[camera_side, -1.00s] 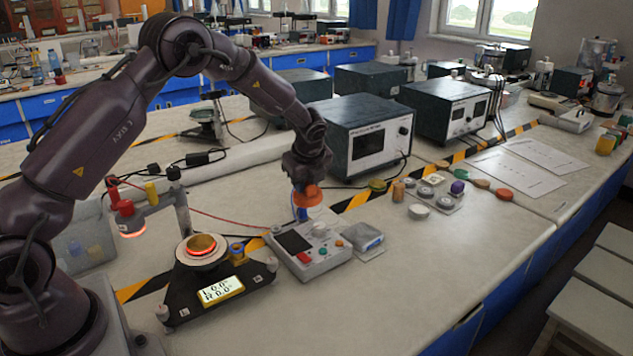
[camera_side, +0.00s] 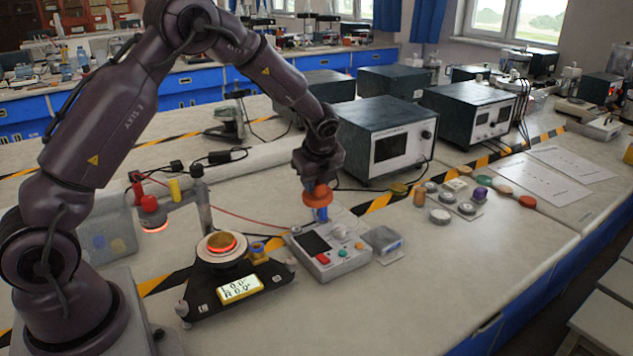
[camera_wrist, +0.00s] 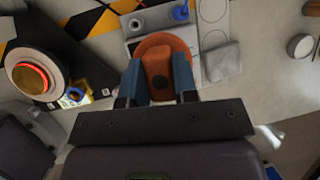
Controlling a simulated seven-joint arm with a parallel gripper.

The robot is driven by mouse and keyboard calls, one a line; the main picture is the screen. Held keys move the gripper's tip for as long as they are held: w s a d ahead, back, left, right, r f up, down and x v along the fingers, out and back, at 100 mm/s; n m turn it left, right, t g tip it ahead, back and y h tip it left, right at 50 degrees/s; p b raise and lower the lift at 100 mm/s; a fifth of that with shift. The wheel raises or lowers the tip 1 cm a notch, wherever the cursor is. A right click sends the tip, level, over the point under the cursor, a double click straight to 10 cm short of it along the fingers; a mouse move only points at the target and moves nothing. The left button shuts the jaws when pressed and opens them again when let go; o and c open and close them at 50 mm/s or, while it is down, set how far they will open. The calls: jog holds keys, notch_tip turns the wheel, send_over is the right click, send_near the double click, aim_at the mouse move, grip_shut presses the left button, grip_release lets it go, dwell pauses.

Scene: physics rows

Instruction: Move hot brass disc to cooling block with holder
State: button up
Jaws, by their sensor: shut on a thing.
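The brass disc (camera_side: 222,242) sits on the round stage of a dark three-footed stand, with a glowing orange ring around it. It also shows in the wrist view (camera_wrist: 28,78). My gripper (camera_side: 318,182) is shut on an orange holder (camera_side: 317,197) with a round flange. In the wrist view, the blue fingers of my gripper (camera_wrist: 159,80) stand on either side of the holder's orange grip (camera_wrist: 157,66). The holder is above the control box, to the right of the disc and apart from it. A grey block (camera_side: 383,239), possibly the cooling block, lies right of the control box.
The control box (camera_side: 343,262) has a dark screen and buttons. A post with a red-capped, glowing arm (camera_side: 152,215) stands left of the disc. A large instrument (camera_side: 385,140) is behind my gripper. Small discs (camera_side: 440,216) lie at right. The front bench is clear.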

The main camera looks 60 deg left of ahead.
aim_at(303, 193)
jog(key=s+a+r, duration=0.1)
jog(key=s+r, duration=0.1)
jog(key=shift+a+r+n, duration=0.3)
jog(key=shift+a, duration=0.1)
jog(key=s+n+g+h, duration=0.1)
jog(key=s+n+g, duration=0.5)
jog(key=s, duration=1.4)
jog(key=shift+w+d+f+n+t, duration=0.1)
jog(key=shift+f+n+t, duration=0.35)
jog(key=shift+f, duration=0.75)
jog(key=shift+w+f+n+t, duration=0.1)
jog(key=shift+f+n+t, duration=0.15)
jog(key=shift+f+n, duration=0.6)
jog(key=shift+f+m, duration=0.3)
jog(key=shift+f, duration=1.15)
jog(key=shift+r, duration=0.15)
jog(key=shift+r, duration=0.5)
